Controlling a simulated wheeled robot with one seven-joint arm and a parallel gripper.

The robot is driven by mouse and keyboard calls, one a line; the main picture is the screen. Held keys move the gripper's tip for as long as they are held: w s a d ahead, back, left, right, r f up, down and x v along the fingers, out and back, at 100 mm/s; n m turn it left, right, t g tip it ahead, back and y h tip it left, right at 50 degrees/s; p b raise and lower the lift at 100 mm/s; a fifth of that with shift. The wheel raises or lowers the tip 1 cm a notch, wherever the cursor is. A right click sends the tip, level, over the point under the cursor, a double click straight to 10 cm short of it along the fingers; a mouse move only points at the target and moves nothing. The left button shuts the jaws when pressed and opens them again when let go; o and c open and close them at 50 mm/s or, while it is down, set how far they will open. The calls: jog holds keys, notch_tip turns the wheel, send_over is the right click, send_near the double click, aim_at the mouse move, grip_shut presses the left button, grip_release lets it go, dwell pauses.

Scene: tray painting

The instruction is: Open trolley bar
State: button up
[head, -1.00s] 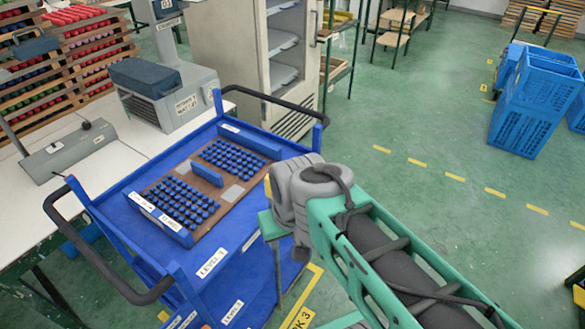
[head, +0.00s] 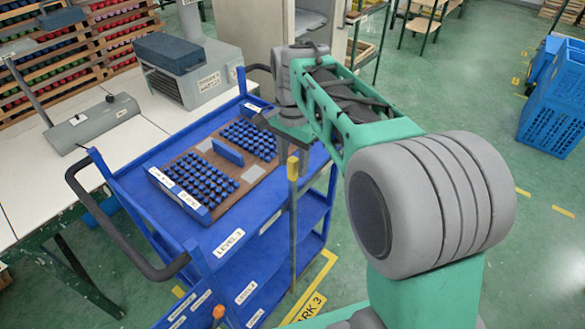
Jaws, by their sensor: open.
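The blue trolley (head: 225,237) stands beside the white workbench, with black handles at its two ends. A thin upright bar (head: 292,215) with a yellow top stands along its near long side, in front of the shelves. I cannot tell how the bar is fastened. My gripper (head: 281,128) is open and empty above the trolley's right near side, close to the bar's top. My wrist partly hides its fingers, and I cannot tell whether they touch the bar.
A grey machine (head: 185,80) stands on the workbench (head: 50,190). Blue crates (head: 552,105) stand far right. Green floor is clear between the crates and my arm.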

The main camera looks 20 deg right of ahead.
jog(key=shift+f, duration=1.35)
jog(key=shift+c, duration=0.5)
grip_shut()
